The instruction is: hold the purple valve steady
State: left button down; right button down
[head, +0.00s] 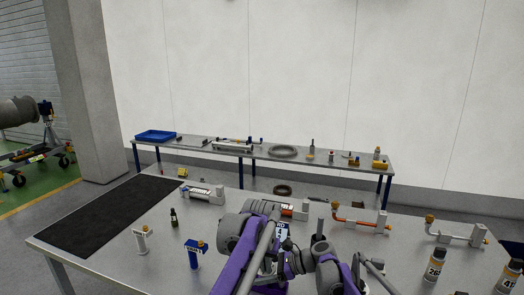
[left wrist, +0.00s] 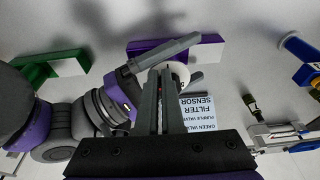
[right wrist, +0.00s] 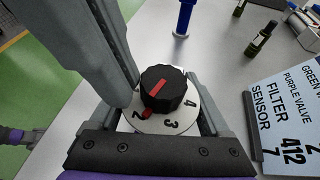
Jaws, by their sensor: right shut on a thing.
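The purple valve shows in the right wrist view as a black knob (right wrist: 163,88) with a red pointer, above a white numbered dial (right wrist: 184,124). My right gripper (right wrist: 165,108) has its fingers either side of the dial, shut on the valve; the grip itself is partly hidden. In the left wrist view a purple block (left wrist: 205,48) lies behind the fingers, and a sliver of the white dial (left wrist: 181,73) shows. My left gripper (left wrist: 163,80) has its fingers close together, over the knob's area. Grey finger-like bars (right wrist: 105,40) reach toward the knob from the upper left.
A label card (right wrist: 290,115) stands beside the valve. A green block (left wrist: 55,65) is nearby. The table (head: 110,262) also carries a blue-bodied part (head: 193,256), a small dark bottle (head: 174,217), pipe fittings (head: 360,222) and labelled bottles (head: 436,264). A black mat (head: 110,215) is clear.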

pick_arm(q)
jog(key=w+v, duration=0.1)
jog(key=v, duration=0.5)
jog(key=shift+d, duration=0.2)
jog(key=shift+s+r, duration=0.1)
jog(key=shift+s, duration=0.05)
jog(key=shift+w+a+f, duration=0.15)
jog(key=shift+a+f, duration=0.25)
jog(key=shift+f, duration=0.6)
jog(key=shift+w+a+f, duration=0.2)
jog(key=shift+a+f, duration=0.25)
jog(key=shift+f, duration=0.55)
jog(key=shift+w+a+f, duration=0.15)
jog(key=shift+a+f, duration=0.25)
jog(key=shift+f, duration=0.6)
jog(key=shift+w+d, duration=0.25)
jog(key=shift+s+d, duration=0.2)
jog(key=shift+d, duration=0.1)
